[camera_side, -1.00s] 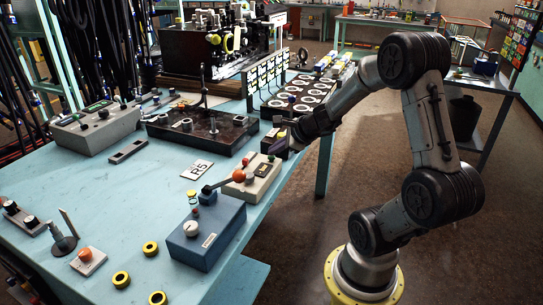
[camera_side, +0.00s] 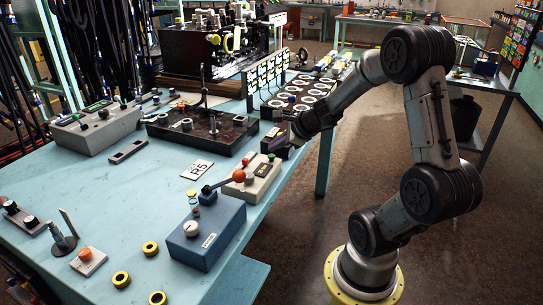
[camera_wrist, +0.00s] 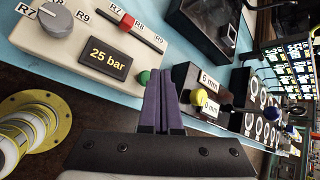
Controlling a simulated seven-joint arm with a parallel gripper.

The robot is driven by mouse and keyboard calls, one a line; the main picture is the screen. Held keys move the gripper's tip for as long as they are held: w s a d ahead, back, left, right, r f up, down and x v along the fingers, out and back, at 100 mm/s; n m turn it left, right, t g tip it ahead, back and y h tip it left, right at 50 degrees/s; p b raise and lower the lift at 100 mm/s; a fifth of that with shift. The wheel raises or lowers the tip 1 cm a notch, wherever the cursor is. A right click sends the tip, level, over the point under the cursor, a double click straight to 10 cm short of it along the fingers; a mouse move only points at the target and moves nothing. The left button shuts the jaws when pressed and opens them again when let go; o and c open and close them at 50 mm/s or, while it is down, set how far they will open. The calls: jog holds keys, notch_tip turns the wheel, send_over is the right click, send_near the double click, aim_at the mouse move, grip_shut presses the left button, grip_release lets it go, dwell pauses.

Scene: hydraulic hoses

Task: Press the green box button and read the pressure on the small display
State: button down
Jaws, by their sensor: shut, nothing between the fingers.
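The cream box (camera_wrist: 85,45) carries a small display (camera_wrist: 105,58) reading "25 bar" in yellow on black. Its green button (camera_wrist: 143,77) is partly visible in the wrist view, just left of my gripper's fingertips. My gripper (camera_wrist: 162,78) has its purple fingers shut together with nothing between them. Whether they touch the button I cannot tell. In the side view the cream box (camera_side: 252,181) stands at the table's right edge, with my gripper (camera_side: 272,147) at its far end. The green button cannot be made out there.
The cream box also bears a grey knob (camera_wrist: 55,19) and a red slider knob (camera_wrist: 127,22). A blue box (camera_side: 207,235) with an orange-knobbed lever is nearer the side camera.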

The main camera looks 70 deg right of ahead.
aim_at(275, 162)
jog(key=shift+r, duration=0.1)
jog(key=shift+r, duration=2.45)
